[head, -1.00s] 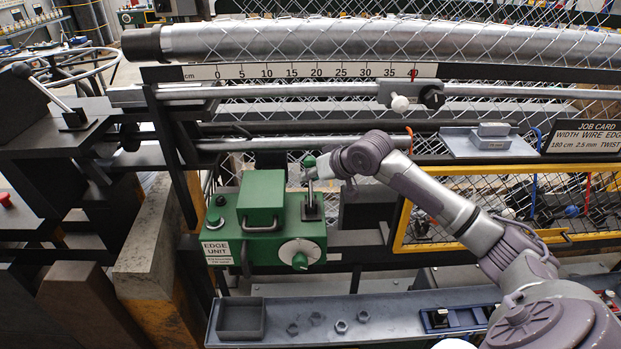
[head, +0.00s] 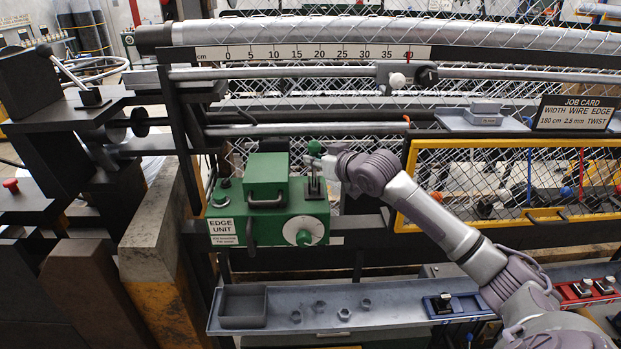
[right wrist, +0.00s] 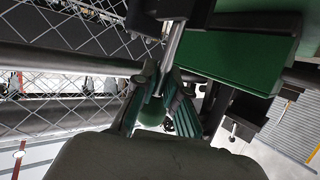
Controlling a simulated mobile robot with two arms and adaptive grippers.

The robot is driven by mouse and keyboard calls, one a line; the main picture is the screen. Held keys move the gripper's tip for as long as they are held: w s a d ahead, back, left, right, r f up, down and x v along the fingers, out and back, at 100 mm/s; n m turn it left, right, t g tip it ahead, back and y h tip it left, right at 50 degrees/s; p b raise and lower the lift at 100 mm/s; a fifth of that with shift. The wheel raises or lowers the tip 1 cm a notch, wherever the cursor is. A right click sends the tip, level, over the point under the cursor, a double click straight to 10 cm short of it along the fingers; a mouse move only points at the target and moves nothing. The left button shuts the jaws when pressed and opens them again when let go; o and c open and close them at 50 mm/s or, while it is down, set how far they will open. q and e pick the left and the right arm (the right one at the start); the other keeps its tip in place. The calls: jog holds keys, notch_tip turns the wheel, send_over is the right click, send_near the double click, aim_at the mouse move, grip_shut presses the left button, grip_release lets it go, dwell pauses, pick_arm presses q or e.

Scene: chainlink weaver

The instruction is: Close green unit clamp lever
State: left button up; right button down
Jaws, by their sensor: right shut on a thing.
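The green edge unit (head: 265,205) has a lever (head: 315,184) on its right top side, ending in a green knob (head: 314,148). The lever stands about upright in the head view. My right gripper (head: 322,163) reaches in from the right and is shut on the clamp lever near its knob. In the right wrist view the two fingers (right wrist: 162,103) flank the green knob (right wrist: 153,112), and the metal shaft (right wrist: 173,45) runs up from it to a dark mount. The fingers partly hide the knob. My left gripper is not in view.
A white dial (head: 303,231) and a handle sit on the unit's front. A yellow-framed mesh guard (head: 404,190) stands right of the lever. A grey tray (head: 390,311) with several nuts lies in front. A ruler bar and rails cross behind.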

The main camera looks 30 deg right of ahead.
jog(key=s+n+t+b, duration=0.1)
jog(key=t+b, duration=0.1)
jog(key=b, duration=0.2)
jog(key=s+a+n+t+b, duration=0.1)
jog(key=t+b, duration=0.1)
jog(key=b, duration=0.2)
jog(key=s+a+n+t+b, duration=0.1)
jog(key=t+b, duration=0.1)
jog(key=b, duration=0.1)
jog(key=shift+s+f+n+b, duration=0.25)
jog(key=shift+f+n+b, duration=0.05)
jog(key=shift+f+b, duration=0.1)
jog(key=shift+s+a+r+n+t+y+b, duration=0.2)
jog(key=shift+n+t+y+b, duration=0.15)
jog(key=shift+b, duration=0.3)
jog(key=c, duration=1.2)
grip_release()
jog(key=shift+o, duration=0.5)
jog(key=shift+s+a, duration=0.1)
jog(key=shift+f, duration=0.25)
jog(key=shift+s+f, duration=0.1)
jog(key=shift+f, duration=0.05)
jog(key=v, duration=1.1)
jog(key=shift+s, duration=0.4)
